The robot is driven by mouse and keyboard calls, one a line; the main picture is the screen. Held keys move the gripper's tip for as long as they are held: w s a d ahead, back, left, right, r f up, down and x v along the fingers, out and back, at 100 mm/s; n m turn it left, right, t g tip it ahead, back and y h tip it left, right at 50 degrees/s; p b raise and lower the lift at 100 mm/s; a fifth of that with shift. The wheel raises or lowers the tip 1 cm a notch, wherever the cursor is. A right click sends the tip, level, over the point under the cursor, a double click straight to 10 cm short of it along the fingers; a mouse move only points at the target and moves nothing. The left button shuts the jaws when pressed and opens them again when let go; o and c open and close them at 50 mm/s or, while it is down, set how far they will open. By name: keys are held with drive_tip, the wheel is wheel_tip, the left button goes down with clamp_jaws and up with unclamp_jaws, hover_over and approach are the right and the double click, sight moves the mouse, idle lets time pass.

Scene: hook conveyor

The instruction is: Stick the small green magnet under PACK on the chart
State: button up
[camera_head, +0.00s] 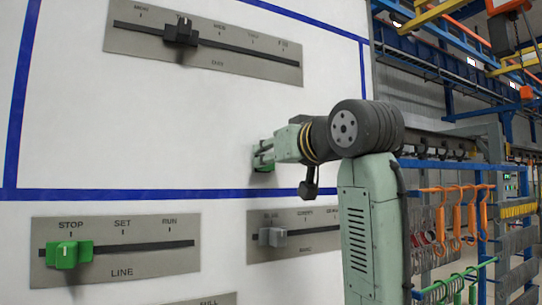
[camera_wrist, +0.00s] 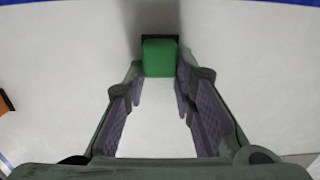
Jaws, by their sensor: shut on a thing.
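The green magnet (camera_head: 264,160) is a small block at the white board (camera_head: 190,130), inside a blue-lined area. In the wrist view the green magnet (camera_wrist: 160,57) sits between my fingertips, with a dark edge behind it. My gripper (camera_head: 272,152) is shut on it and points at the board; it also shows in the wrist view (camera_wrist: 161,75). I cannot tell if the magnet touches the board. No PACK label is readable in either view.
A grey slider plate (camera_head: 230,57) with a black knob is above. Below the blue line are the LINE plate (camera_head: 140,262) with a green knob (camera_head: 68,254) at STOP, and another plate (camera_head: 315,218) with a grey knob. Racks with orange hooks (camera_head: 457,215) stand right.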

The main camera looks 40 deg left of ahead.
drive_tip(key=shift+d, duration=0.1)
idle(0.3)
drive_tip(key=b+v, duration=0.1)
drive_tip(key=v, duration=0.5)
drive_tip(key=shift+s+d+b, duration=0.2)
drive_tip(key=shift+d+b, duration=0.1)
drive_tip(key=shift+d, duration=0.1)
idle(0.8)
drive_tip(key=shift+f, duration=0.15)
idle(0.3)
drive_tip(key=f+b+v, duration=0.1)
drive_tip(key=b+v, duration=0.4)
drive_tip(key=v, duration=1.9)
drive_tip(key=shift+f, duration=0.15)
drive_tip(key=shift+w+a, duration=0.1)
